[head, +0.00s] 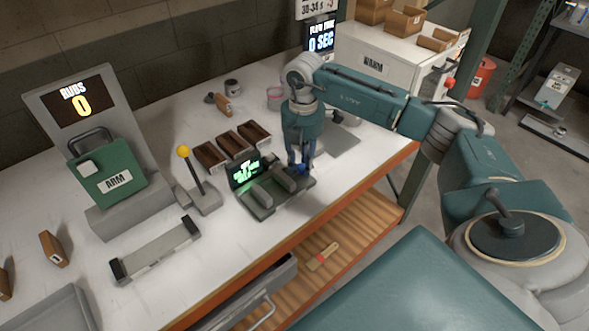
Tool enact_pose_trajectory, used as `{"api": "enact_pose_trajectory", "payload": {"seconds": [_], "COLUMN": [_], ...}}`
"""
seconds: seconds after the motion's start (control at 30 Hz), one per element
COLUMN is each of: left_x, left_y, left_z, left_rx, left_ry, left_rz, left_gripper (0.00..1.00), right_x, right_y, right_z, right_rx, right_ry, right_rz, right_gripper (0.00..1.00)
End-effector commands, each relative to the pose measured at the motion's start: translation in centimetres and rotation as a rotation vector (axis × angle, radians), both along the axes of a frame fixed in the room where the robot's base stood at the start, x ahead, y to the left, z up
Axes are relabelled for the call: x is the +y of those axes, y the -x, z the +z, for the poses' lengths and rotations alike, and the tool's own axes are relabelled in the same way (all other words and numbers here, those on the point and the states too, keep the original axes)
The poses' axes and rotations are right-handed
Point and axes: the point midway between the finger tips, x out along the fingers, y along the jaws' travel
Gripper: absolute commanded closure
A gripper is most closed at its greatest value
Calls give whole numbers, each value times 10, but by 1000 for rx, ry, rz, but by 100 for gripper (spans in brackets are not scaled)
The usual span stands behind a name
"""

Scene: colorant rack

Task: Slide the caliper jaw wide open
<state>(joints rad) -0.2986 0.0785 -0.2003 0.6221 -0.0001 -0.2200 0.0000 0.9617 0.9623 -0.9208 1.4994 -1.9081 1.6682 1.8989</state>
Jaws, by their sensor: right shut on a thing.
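The caliper (263,210) looks to be the dark green bench device in the middle of the table, with a lit green readout (246,169) at its back left. Two grey blocks stand on its bed, a left one (262,194) and a right one (285,179), with a small gap between them. My right gripper (300,168) points down at the caliper's right end, beside the right block. It is shut on a part there, apparently the caliper jaw; the fingers hide most of the contact. A bit of blue shows between the fingers. My left gripper is out of view.
Several brown trays (243,137) sit just behind the caliper. A yellow-knobbed lever (184,152) stands to its left, with a long grey fixture (155,251) and a green ARM box (107,171) farther left. The table's orange front edge (335,207) is close in front.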

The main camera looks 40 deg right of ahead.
Motion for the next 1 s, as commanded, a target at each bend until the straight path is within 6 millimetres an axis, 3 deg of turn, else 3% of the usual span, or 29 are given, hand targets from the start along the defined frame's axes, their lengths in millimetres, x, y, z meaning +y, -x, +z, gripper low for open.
{"api": "enact_pose_trajectory", "payload": {"seconds": [0.17, 0.2, 0.27, 0.67, 1.0], "left_x": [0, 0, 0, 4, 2], "left_y": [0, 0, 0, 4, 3], "left_z": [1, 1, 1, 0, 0], "left_rx": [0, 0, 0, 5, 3], "left_ry": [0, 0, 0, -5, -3], "left_rz": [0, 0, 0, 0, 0], "left_gripper": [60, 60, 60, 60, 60], "right_x": [-5, -5, -5, -3, -4], "right_y": [0, 0, 0, -1, -1], "right_z": [1, 1, 1, 9, 75], "right_rx": [0, 0, 0, -3, -7], "right_ry": [12, 13, 13, 7, 7], "right_rz": [-2, -3, -4, -3, -4], "right_gripper": [100, 69, 57, 57, 57]}}
